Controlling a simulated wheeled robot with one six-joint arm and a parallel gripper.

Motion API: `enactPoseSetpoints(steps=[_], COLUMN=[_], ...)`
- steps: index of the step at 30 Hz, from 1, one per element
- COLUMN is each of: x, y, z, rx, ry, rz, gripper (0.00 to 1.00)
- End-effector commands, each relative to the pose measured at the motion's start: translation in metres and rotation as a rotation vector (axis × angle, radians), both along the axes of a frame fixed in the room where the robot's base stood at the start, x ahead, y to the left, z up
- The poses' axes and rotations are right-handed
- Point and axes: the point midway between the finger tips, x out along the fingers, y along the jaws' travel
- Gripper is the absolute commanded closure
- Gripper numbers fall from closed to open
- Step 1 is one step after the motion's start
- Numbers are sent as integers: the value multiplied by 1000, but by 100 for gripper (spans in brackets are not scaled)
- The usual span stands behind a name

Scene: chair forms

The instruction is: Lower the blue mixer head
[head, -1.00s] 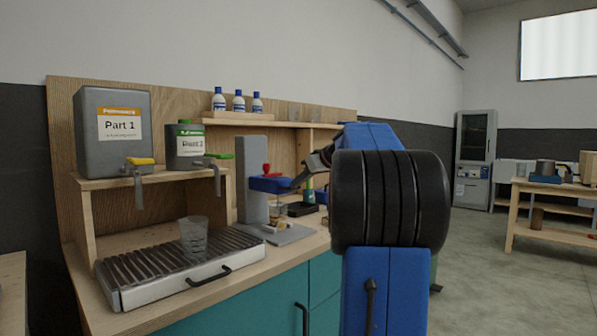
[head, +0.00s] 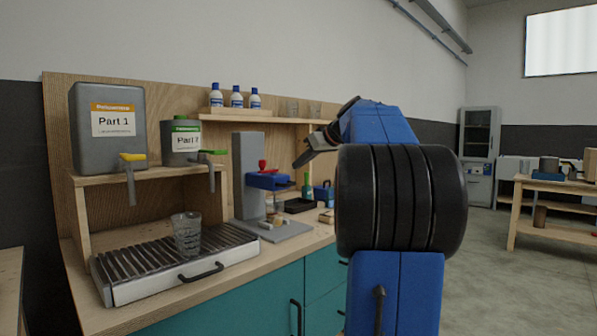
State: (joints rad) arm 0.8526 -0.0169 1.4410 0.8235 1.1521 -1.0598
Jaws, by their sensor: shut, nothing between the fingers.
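The blue mixer head (head: 268,181) sticks out from a grey upright column (head: 248,176) on the bench, with a red knob (head: 262,166) on its top. It sits partway up the column, above a small cup (head: 275,216) on the grey base plate (head: 272,230). My gripper (head: 299,162) is dark grey and shut, with nothing in it. It points down and left, above and to the right of the mixer head, apart from it in the picture. My arm hides the area behind it.
A ribbed drip tray (head: 170,262) with a clear cup (head: 187,234) stands at the left. Above it are the Part 1 container (head: 110,130) and Part 2 container (head: 181,143) with taps. A shelf (head: 250,118) with bottles is behind.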

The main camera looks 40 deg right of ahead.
Motion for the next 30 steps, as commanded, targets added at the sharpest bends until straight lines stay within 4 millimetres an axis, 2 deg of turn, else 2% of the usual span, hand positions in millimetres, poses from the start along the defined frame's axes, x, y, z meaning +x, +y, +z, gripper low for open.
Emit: enactPoseSetpoints(steps=[6,12,18,30], x=[-31,-51,-58,-57], y=[-4,-5,-6,-5], z=[21,34,38,38], rx=[-1,-1,-1,0], ry=[-1,0,0,0], rz=[-3,-2,-1,0], gripper=[100,100,100,100])
